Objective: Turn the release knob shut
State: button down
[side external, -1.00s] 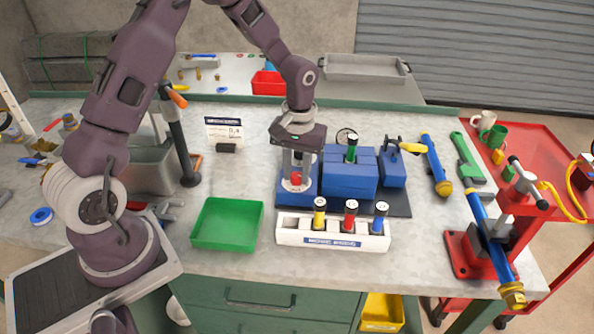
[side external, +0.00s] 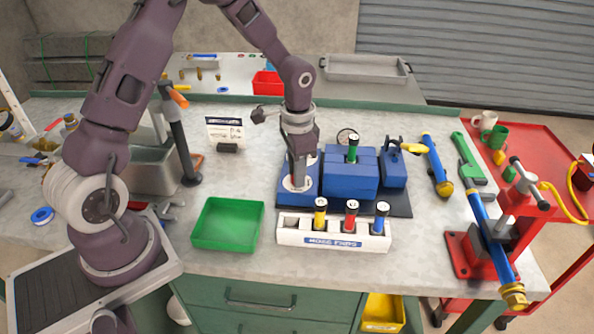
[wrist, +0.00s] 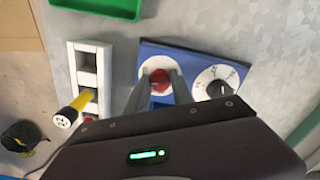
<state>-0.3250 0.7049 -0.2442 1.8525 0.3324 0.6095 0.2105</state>
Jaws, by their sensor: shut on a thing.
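The release knob is red (wrist: 160,80) and sits in a round white dial on the blue base (wrist: 180,52) in the wrist view. My gripper (wrist: 161,92) has one finger on each side of the knob and is shut on it. In the side view my gripper (side external: 298,182) points straight down over the white dial at the left of the blue unit (side external: 350,180). The knob is hidden behind the fingers there. A second white dial with a black knob (wrist: 216,86) lies beside it in the wrist view.
A white rack (side external: 333,240) with yellow, red and blue capped plugs stands close in front of the unit. A green tray (side external: 228,222) lies to the left. A small sign (side external: 226,132) stands behind on the bench. A red vise (side external: 483,255) holds a blue tube at right.

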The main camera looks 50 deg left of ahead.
jog(key=shift+m, duration=1.5)
jog(key=c, duration=1.1)
grip_release()
notch_tip(320, 180, up, 7)
jog(key=shift+d+r, duration=0.1)
